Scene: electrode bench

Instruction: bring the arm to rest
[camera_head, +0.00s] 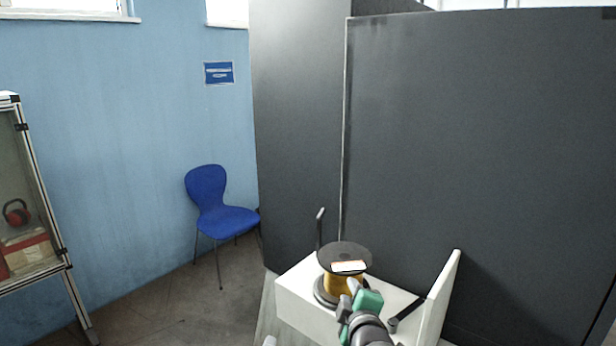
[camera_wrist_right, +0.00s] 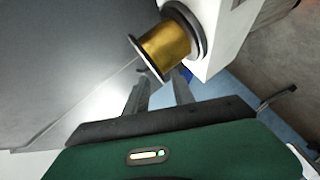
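My right gripper (camera_head: 350,288), with green parts, is at the lower middle of the head view, in front of the spool. In the right wrist view its two grey fingers (camera_wrist_right: 160,88) stand apart with nothing seen between them. A spool with a dark flange and a yellow-gold winding (camera_head: 343,285) stands on a white box-like stand. In the wrist view the spool (camera_wrist_right: 168,47) lies beyond the fingertips; I cannot tell whether they touch it.
The white stand (camera_head: 297,302) has an upright plate (camera_head: 441,300) on its right and a dark rod (camera_head: 320,229) behind. Tall dark grey panels (camera_head: 480,150) close off the back and right. A blue chair (camera_head: 222,218) and a glass cabinet (camera_head: 30,215) stand left, with open floor between.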

